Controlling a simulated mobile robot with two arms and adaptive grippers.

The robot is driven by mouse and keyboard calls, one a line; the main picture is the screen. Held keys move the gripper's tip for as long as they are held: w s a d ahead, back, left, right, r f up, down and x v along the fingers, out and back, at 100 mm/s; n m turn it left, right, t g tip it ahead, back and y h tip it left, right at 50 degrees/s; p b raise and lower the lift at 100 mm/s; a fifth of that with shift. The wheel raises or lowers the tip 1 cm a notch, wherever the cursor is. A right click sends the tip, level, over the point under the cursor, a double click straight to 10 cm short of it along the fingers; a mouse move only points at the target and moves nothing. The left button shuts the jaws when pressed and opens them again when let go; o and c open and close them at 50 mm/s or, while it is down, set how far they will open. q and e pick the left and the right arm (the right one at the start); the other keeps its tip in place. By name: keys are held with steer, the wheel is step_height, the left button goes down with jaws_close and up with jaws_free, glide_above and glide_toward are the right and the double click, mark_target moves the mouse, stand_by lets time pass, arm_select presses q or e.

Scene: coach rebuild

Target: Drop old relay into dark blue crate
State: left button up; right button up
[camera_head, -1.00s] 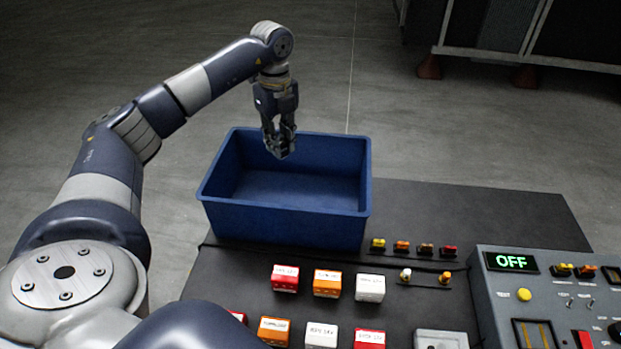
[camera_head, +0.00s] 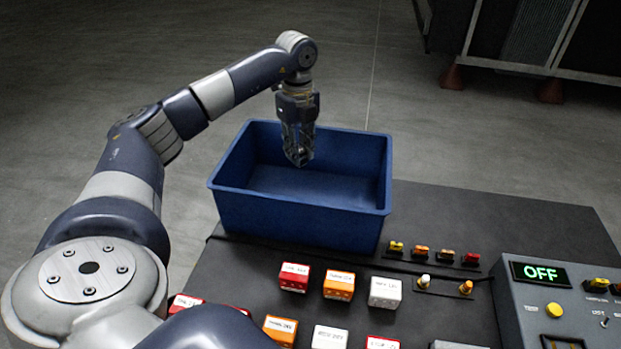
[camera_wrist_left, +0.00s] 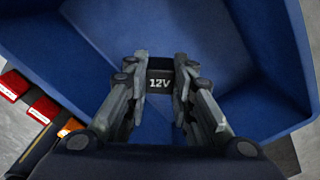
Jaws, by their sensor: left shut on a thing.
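The dark blue crate (camera_head: 300,219) stands open at the back left of the dark table. My left gripper (camera_head: 299,160) points down over the crate's opening. In the left wrist view, my left gripper (camera_wrist_left: 160,88) is shut on a small dark block, the old relay (camera_wrist_left: 160,82), marked "12V". The blue crate floor and walls (camera_wrist_left: 270,60) surround it in that view. In the head view the relay is hard to tell from the dark fingers. My right gripper is not in view.
Red, orange and white labelled boxes (camera_head: 338,285) stand in rows in front of the crate. Several small coloured fuses (camera_head: 421,251) sit to their right. A grey panel (camera_head: 530,310) with a green "OFF" display is at the right edge.

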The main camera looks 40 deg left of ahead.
arm_select(q)
steer(key=o, duration=0.9)
steer(key=shift+c, duration=0.2)
steer(key=shift+o, duration=0.8)
steer(key=shift+r, duration=0.15)
step_height(320, 180, up, 12)
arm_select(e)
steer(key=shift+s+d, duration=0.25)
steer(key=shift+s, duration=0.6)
